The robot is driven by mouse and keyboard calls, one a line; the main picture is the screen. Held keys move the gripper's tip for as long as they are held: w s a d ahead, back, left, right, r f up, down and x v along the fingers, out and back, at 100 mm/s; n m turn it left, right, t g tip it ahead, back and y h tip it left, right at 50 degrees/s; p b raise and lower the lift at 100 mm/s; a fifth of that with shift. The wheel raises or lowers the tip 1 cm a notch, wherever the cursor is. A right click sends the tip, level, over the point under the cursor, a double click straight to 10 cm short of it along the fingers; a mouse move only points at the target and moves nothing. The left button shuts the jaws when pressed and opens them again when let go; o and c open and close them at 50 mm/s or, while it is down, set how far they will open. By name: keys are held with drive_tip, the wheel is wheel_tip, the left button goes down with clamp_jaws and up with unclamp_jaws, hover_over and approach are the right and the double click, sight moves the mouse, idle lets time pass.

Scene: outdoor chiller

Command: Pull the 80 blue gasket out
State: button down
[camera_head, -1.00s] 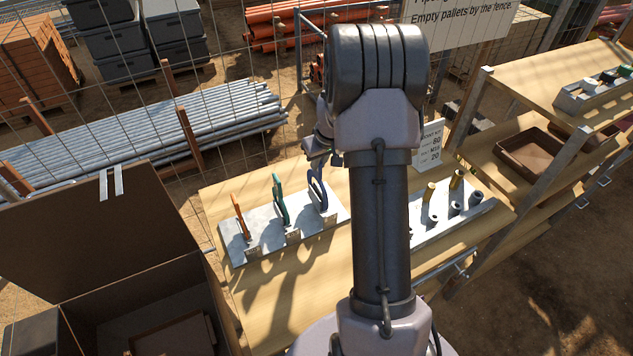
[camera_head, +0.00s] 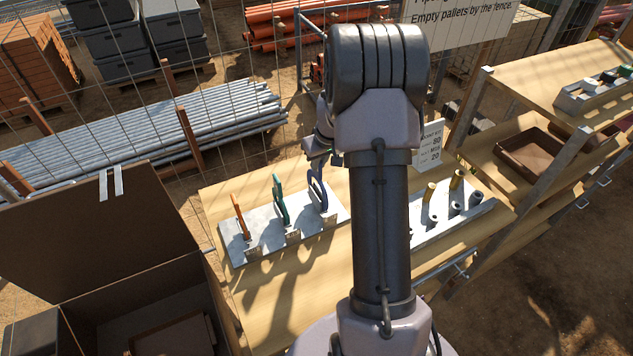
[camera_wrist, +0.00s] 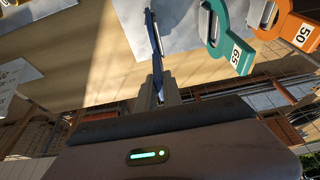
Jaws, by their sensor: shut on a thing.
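The blue gasket (camera_head: 317,188) stands upright at the right end of a pale rack plate (camera_head: 268,244) on the wooden table. My gripper (camera_wrist: 158,84) is shut on the blue gasket, which shows edge-on in the wrist view (camera_wrist: 154,40). In the head view the gripper is mostly hidden behind my arm. The gasket's lower end appears to be still at the rack. The teal gasket (camera_head: 281,203), tagged 65 in the wrist view (camera_wrist: 229,38), and the orange gasket (camera_head: 241,217), tagged 50 there (camera_wrist: 290,26), stand to its left in the head view.
A second plate with short pegs (camera_head: 448,208) stands right of my arm, near a small sign (camera_head: 430,146). An open dark box (camera_head: 150,300) is at the lower left. A wire fence and grey pipes (camera_head: 130,132) lie behind the table.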

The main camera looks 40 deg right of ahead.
drive_tip(key=shift+r, duration=0.2)
drive_tip(key=shift+r+p, duration=2.85)
drive_tip(key=shift+r, duration=2.2)
drive_tip(key=c, duration=2.1)
unclamp_jaws()
clamp_jaws()
